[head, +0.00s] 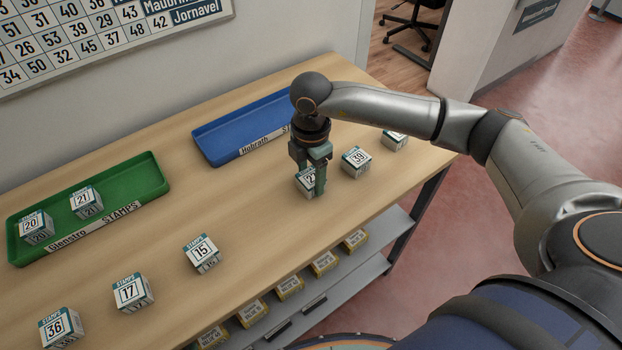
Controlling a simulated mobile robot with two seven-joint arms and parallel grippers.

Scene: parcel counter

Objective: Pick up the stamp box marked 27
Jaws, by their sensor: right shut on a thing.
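A white and teal stamp box (303,184) stands on the wooden counter, in front of the blue tray. Its label shows a 2 and part of a second digit; a finger hides the rest, and it looks like 27. My right gripper (312,178) points down over this box and is shut on it, with one green finger across its near side. The box appears to be at counter level; I cannot tell whether it is lifted. My left gripper is not in view.
Boxes 39 (356,161) and another (394,141) stand to the right. Boxes 15 (202,252), 17 (132,291) and 36 (60,327) stand front left. The green tray (150,178) holds 20 and 21. The blue tray (215,138) looks empty. Yellow boxes (323,262) sit on the lower shelf.

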